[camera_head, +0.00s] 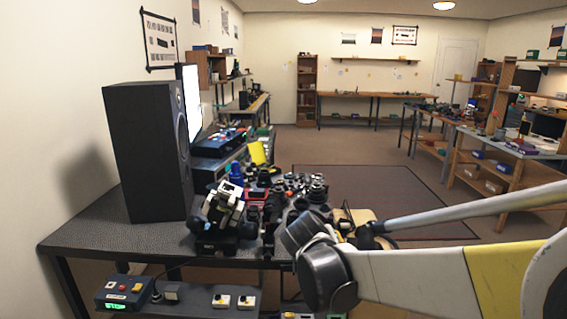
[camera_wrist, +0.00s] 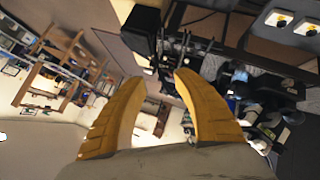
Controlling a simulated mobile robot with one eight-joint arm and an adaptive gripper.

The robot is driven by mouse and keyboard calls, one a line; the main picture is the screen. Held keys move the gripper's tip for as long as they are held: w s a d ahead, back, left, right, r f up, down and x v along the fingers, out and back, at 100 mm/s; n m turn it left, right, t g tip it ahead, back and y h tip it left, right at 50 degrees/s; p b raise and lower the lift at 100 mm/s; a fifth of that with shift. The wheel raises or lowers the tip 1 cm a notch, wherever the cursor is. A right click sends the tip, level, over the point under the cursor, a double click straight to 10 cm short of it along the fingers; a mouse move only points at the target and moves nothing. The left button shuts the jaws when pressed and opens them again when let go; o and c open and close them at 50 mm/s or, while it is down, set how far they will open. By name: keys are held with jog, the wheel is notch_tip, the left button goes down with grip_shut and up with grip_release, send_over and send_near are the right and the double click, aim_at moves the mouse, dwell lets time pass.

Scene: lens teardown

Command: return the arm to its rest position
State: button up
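My arm (camera_head: 430,275) reaches in from the right edge in the head view, a white and yellow link with dark joints beside the workbench. In the wrist view my gripper (camera_wrist: 158,85) shows two yellow-orange fingers spread apart, with nothing between them. The fingertips point toward the room and bench edge, and touch nothing that I can see. In the head view the gripper is mostly hidden behind the arm's dark joints.
The dark workbench (camera_head: 110,238) holds a tall black speaker (camera_head: 150,150), a black and white device (camera_head: 222,212) and crowded small lens parts (camera_head: 305,187). A control box with a green display (camera_head: 122,292) sits below its front edge. Open floor with a dark mat (camera_head: 400,190) lies beyond.

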jog(key=s+d+m+g+y, duration=0.1)
jog(key=s+d, duration=0.3)
jog(key=s, duration=1)
jog(key=s+d+m+y, duration=0.2)
jog(key=s+d, duration=0.1)
jog(key=s, duration=1.1)
jog(key=shift+s+d+g+y, duration=0.3)
jog(key=shift+d+g, duration=0.1)
